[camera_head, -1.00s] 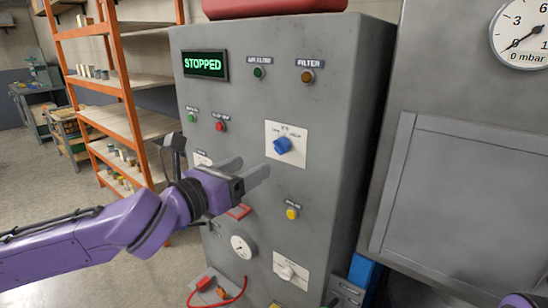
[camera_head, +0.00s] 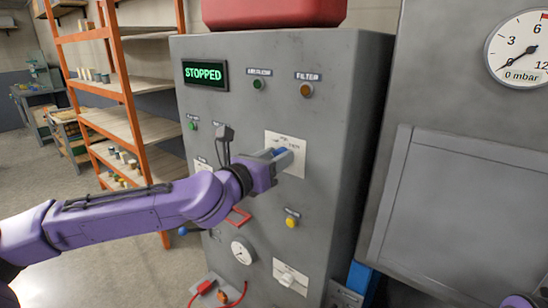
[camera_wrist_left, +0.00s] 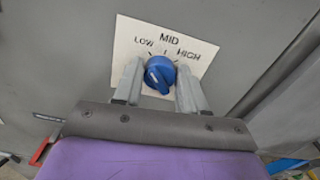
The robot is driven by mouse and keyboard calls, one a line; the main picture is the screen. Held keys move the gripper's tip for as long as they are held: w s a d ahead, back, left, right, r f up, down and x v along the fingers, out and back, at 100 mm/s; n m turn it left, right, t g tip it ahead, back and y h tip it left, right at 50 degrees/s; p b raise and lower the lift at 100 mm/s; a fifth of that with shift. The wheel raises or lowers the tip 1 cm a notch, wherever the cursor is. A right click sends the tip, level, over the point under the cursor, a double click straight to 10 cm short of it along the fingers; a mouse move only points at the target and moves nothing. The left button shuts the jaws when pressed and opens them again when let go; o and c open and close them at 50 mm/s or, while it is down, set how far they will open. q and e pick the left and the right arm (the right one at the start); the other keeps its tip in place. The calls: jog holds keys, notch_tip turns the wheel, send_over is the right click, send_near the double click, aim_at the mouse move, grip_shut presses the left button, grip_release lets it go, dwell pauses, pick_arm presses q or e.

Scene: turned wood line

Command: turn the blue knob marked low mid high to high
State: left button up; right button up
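The blue knob (camera_head: 281,151) is on a white plate (camera_head: 298,163) on the front of the grey cabinet. In the left wrist view the knob (camera_wrist_left: 160,74) sits below the printed words LOW, MID and HIGH on the plate (camera_wrist_left: 201,54). A pale mark shows on its face, but I cannot tell its setting surely. My left gripper (camera_head: 278,157) is at the knob, its fingers apart. In the left wrist view the gripper (camera_wrist_left: 159,80) has one finger on each side of the knob; whether they touch it is unclear. My right gripper is out of view.
The cabinet carries a green STOPPED display (camera_head: 205,74), small buttons, a yellow button (camera_head: 292,221), a gauge (camera_head: 242,251) and a lower white knob (camera_head: 287,280). A red case (camera_head: 272,12) is on top. An orange shelf rack (camera_head: 128,95) stands left, a dial gauge (camera_head: 520,48) right.

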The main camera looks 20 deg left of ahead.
pick_arm(q)
jog(key=c, duration=0.5)
jog(key=m, duration=0.9)
jog(key=m+b, duration=0.1)
jog(key=m, duration=0.7)
jog(key=shift+s+d+f+m, duration=0.1)
jog(key=shift+d+f+m, duration=0.1)
jog(key=shift+m, duration=0.2)
dwell(0.3)
jog(key=o, duration=1.1)
jog(key=shift+c, duration=0.2)
